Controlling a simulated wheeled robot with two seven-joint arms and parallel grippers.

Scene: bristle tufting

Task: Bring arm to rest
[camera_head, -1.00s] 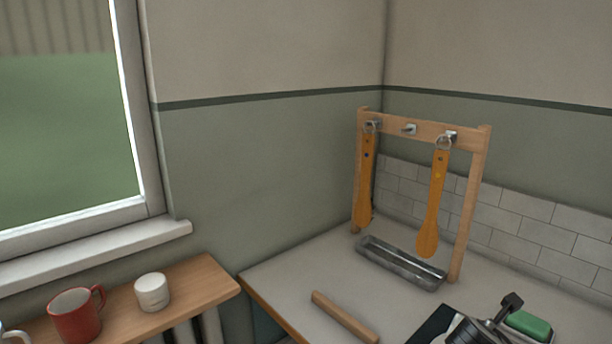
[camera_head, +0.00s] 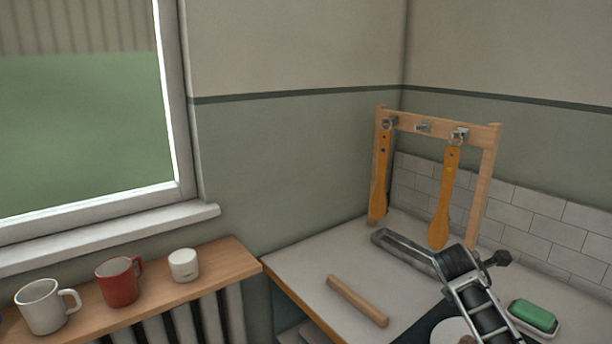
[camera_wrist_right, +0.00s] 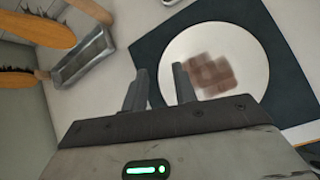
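My right arm comes in at the lower right of the head view, with its dark end (camera_head: 458,263) over the counter, in front of the metal tray. In the right wrist view my right gripper (camera_wrist_right: 158,82) points over the counter; its two fingers stand apart with nothing between them. A white round plate (camera_wrist_right: 252,62) on a dark mat (camera_wrist_right: 148,47) lies beyond and to the right of the fingers, with a blurred brown patch on it. My left gripper is in neither view.
Two orange-brown brushes (camera_head: 445,200) hang from a wooden rack (camera_head: 484,185) over a metal tray (camera_head: 385,238). A wooden bar (camera_head: 357,300) lies on the counter (camera_head: 310,268). A green block (camera_head: 533,315) sits at right. Mugs (camera_head: 118,282) stand on the left shelf.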

